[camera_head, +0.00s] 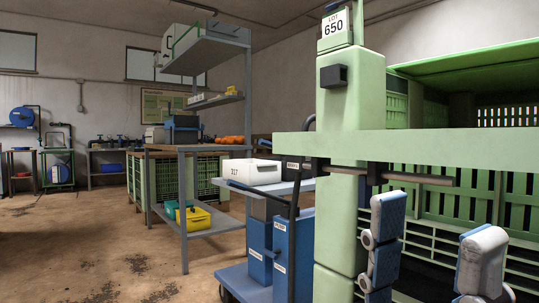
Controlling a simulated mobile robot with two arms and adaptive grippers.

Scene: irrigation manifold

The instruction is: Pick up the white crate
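A white crate-like box (252,172) with a dark label reading 317 sits on the upper deck of a blue trolley, left of a green post. Nothing touches it from my side. Blue and pale grey parts (386,238), which look like my own arm, show at the lower right, well to the right of the box. I cannot make out fingertips on them. Another such part (482,262) is cut by the bottom edge at the far right, and no gripper shows on it.
The blue trolley (240,283) has a dark upright handle in front. A green slatted bin (455,225) with a post labelled LOT 650 blocks the right. The floor at left is free.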

